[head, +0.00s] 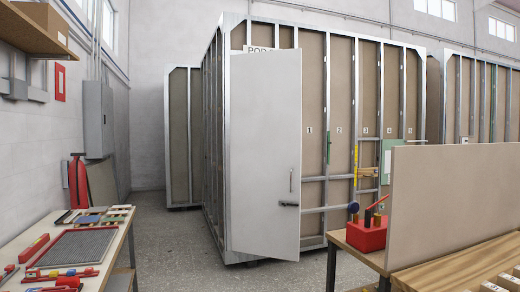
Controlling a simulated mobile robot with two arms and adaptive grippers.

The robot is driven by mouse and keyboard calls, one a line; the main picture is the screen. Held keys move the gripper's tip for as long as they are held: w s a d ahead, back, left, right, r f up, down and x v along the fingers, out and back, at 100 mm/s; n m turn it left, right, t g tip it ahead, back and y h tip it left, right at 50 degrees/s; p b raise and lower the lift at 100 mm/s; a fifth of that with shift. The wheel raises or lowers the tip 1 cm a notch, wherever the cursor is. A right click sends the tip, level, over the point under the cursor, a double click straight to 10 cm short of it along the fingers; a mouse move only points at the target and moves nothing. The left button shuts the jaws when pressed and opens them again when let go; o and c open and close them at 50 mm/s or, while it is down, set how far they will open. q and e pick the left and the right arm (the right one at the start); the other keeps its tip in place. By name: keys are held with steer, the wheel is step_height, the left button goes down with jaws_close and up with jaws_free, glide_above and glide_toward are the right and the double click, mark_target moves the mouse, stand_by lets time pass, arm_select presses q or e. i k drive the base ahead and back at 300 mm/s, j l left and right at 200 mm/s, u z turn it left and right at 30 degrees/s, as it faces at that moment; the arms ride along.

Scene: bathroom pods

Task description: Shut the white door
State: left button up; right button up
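The white door (265,150) is in the middle of the head view, at the left end of the front of a metal-framed pod (340,95). It stands ajar. Its right edge, on the handle side, is swung out towards me, away from the pod's front. A dark lever handle (289,204) sits near that right edge, with a small vertical pull (291,180) above it. The door's top partly covers a "POD" sign (258,48). The doorway behind it is hidden. Neither of my grippers is in view.
A table with tools and a grey mat (78,248) stands at the left. A workbench (460,265) at the right holds a red box (367,232) and an upright beige panel (455,200). Grey floor (180,245) lies open between them, up to the door.

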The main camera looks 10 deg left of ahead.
mark_target(265, 89)
steer(key=i+u, duration=0.2)
steer(key=i, duration=2.75)
